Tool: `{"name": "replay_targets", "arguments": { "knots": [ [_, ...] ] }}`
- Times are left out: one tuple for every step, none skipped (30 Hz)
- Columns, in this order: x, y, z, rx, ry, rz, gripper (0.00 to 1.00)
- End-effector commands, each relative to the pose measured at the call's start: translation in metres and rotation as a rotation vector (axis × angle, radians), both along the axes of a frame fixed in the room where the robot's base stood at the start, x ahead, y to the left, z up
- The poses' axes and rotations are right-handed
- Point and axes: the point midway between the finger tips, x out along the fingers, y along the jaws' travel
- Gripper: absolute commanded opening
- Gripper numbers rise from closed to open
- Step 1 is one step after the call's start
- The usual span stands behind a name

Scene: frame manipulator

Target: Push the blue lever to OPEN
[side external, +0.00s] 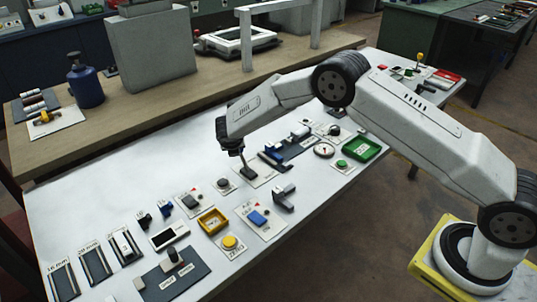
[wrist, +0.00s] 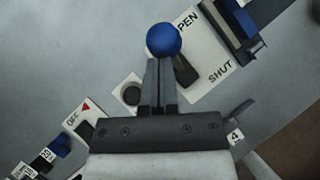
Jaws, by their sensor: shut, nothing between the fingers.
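The blue lever's round knob (wrist: 163,40) shows in the wrist view, just beyond my fingertips. Its dark base (wrist: 186,70) sits on a white plate (wrist: 208,62) lettered OPEN toward the top and SHUT toward the lower right. My gripper (wrist: 157,62) is shut and empty, with its fingertips right by the knob; I cannot tell whether they touch. In the side external view my gripper (side external: 236,152) is above the lever's white plate (side external: 263,172); the blue knob is not visible there, likely hidden behind the gripper.
A dark panel with a blue part (side external: 272,160) stands close to the lever plate, as does a dark grey bracket (side external: 284,198). A round button plate (side external: 224,186) lies to the left. A yellow tray (side external: 212,221) and a green tray (side external: 362,149) are farther off. The table's left back is clear.

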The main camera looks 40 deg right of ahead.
Motion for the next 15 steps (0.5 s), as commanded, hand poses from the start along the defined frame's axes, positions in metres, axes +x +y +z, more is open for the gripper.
{"name": "replay_targets", "arguments": {
  "knots": [
    [0.0024, -0.0002, -0.0007, 0.0, 0.0, -0.001, 0.0],
    [0.0034, -0.0002, -0.0009, 0.0, 0.0, -0.001, 0.0],
    [0.0045, -0.0002, -0.0013, 0.0, 0.0, 0.0, 0.0],
    [0.0053, -0.0001, -0.0015, -0.001, -0.001, 0.0, 0.0],
    [0.006, -0.0002, -0.0016, -0.001, -0.001, 0.0, 0.0],
    [0.0067, -0.0002, -0.0018, 0.0, -0.001, 0.001, 0.0],
    [0.007, -0.0002, -0.002, 0.0, -0.001, 0.001, 0.0],
    [0.0072, -0.0003, -0.0022, 0.001, 0.0, 0.001, 0.0],
    [0.0076, -0.0004, -0.0024, 0.0, 0.0, 0.0, 0.0],
    [0.0076, -0.0004, -0.0024, 0.0, 0.0, 0.0, 0.0],
    [0.0077, -0.0006, -0.0024, 0.0, 0.0, 0.0, 0.0],
    [0.0078, -0.0008, -0.0025, 0.0, -0.001, 0.001, 0.0],
    [0.0078, -0.001, -0.0025, 0.0, -0.001, 0.001, 0.0],
    [0.0078, -0.0011, -0.0026, 0.0, -0.001, 0.001, 0.0],
    [0.0079, -0.0012, -0.0026, 0.0, -0.001, 0.001, 0.0]
  ]
}}
